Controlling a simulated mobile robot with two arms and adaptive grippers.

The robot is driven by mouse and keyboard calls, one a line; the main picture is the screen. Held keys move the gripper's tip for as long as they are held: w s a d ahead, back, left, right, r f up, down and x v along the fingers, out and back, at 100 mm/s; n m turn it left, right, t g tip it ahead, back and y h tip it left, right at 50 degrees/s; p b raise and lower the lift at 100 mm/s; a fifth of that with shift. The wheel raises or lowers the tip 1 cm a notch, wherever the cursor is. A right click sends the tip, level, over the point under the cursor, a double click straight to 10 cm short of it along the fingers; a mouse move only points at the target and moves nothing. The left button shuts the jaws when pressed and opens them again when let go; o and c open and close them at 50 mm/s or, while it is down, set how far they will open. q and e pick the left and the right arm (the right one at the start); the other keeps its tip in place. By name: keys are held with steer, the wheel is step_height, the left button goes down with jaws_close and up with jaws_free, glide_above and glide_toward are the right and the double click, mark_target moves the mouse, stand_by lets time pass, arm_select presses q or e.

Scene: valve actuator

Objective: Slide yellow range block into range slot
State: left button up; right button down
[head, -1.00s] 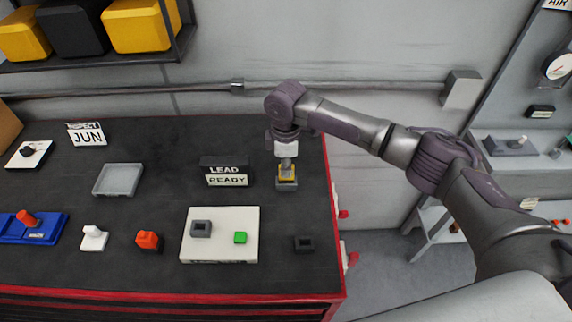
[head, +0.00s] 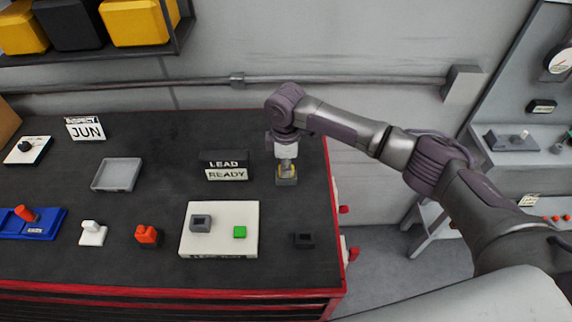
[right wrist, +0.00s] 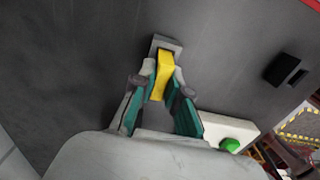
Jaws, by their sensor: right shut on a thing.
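The yellow range block (right wrist: 163,76) stands at a grey holder (right wrist: 168,43), clearest in the right wrist view. My right gripper (right wrist: 164,92) is shut on the block from above, with one finger on each side. In the head view my right gripper (head: 287,164) covers most of the block, above the grey holder (head: 286,181). Whether the block's lower end is still inside the holder I cannot tell. My left gripper is not in view.
A small black socket (head: 304,240) sits near the bench's right edge. The LEAD READY sign (head: 226,167) stands left of my right gripper. A grey tray (head: 117,175), an orange-topped block (head: 147,235) and a white piece (head: 93,232) lie farther left.

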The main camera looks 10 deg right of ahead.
steer(key=shift+f, duration=0.25)
steer(key=c, duration=1.1)
jaws_free()
steer(key=shift+r, duration=0.1)
step_height(320, 180, up, 12)
